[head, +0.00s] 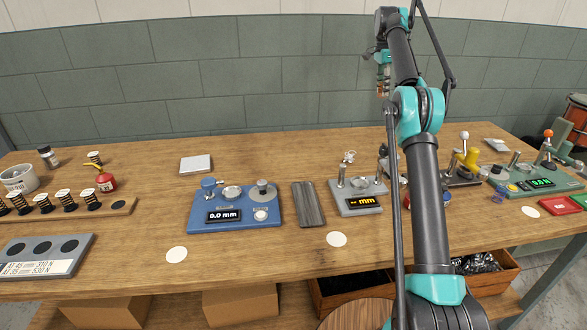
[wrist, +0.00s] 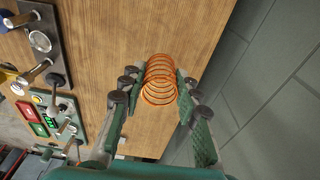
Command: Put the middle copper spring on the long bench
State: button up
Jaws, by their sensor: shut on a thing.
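A copper spring (wrist: 160,80) of open orange coils sits between the two fingers of my gripper (wrist: 160,92) in the wrist view. The fingers are shut on its sides. In the head view my gripper (head: 383,80) is raised high in front of the grey wall, above the back of the bench, and a small coppery bit shows at its tip. The long wooden bench (head: 130,262) runs across the head view. In the wrist view its top (wrist: 215,20) lies behind the spring, which looks held clear of it.
A blue gauge (head: 235,207) reading 0.0 mm, a grey gauge (head: 356,196) and a green device (head: 530,184) stand on the bench. A wooden rack of dark springs (head: 120,207) and a grey plate with dark discs (head: 45,256) are at left. Bare wood lies around the white discs (head: 176,254).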

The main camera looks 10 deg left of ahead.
notch_tip(320, 180, down, 20)
dwell(0.8)
jog(key=shift+f, duration=0.1)
jog(key=o, duration=0.9)
jog(key=shift+o, duration=0.2)
notch_tip(320, 180, up, 12)
jog(key=a, duration=0.1)
jog(key=shift+s+a, duration=0.15)
jog(key=shift+s, duration=0.1)
